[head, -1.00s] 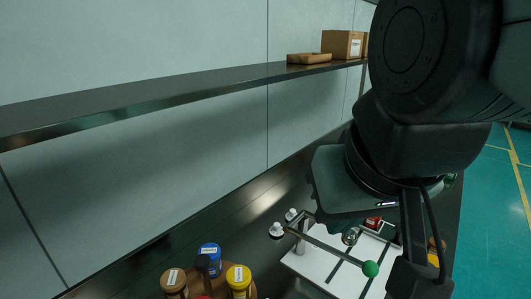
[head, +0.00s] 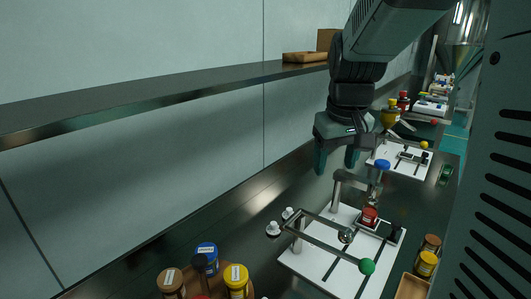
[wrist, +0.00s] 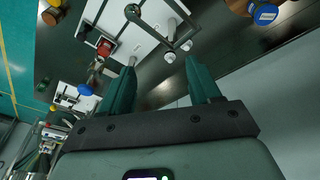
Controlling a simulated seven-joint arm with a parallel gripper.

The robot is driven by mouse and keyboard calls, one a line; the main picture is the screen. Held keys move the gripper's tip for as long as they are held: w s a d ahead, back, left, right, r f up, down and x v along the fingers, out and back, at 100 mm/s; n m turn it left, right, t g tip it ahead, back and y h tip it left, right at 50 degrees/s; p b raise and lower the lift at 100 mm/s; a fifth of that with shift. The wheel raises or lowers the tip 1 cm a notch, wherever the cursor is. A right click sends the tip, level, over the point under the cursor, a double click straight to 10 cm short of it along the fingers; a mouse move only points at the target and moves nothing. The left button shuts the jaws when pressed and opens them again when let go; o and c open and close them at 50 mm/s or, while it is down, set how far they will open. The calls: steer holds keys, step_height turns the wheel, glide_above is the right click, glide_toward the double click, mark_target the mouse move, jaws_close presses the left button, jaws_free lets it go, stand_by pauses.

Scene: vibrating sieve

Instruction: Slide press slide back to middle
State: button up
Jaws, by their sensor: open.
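Which part is the press slide I cannot tell for certain. The near white board (head: 318,268) has dark slots and a grey bar frame (head: 325,245) on a post, with a green ball (head: 367,266) at the bar's end. My gripper (head: 336,168) is open and empty, pointing down above the counter behind and left of the bracket. In the wrist view, the red piece (wrist: 104,47) and bar frame (wrist: 172,28) lie beyond my fingers (wrist: 162,76).
A second white board (head: 410,165) with a yellow ball is farther back. Jars (head: 236,281) stand at the front left, and more jars (head: 426,262) at the right. Two small white-topped pieces (head: 273,228) sit left of the near board. A shelf (head: 180,89) runs along the wall.

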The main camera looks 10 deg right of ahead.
steer(key=w+d+f, duration=0.5)
steer(key=w+d, duration=0.2)
steer(key=d, duration=0.1)
steer(key=m+t, duration=0.2)
glide_toward(397, 223)
steer(key=shift+g+y, duration=0.3)
steer(key=x, duration=0.8)
steer(key=shift+w+d+f, duration=0.25)
steer(key=shift+w+d, duration=0.1)
steer(key=shift+w, duration=0.05)
steer(key=shift+c, duration=0.3)
steer(key=shift+s, duration=0.1)
jaws_close()
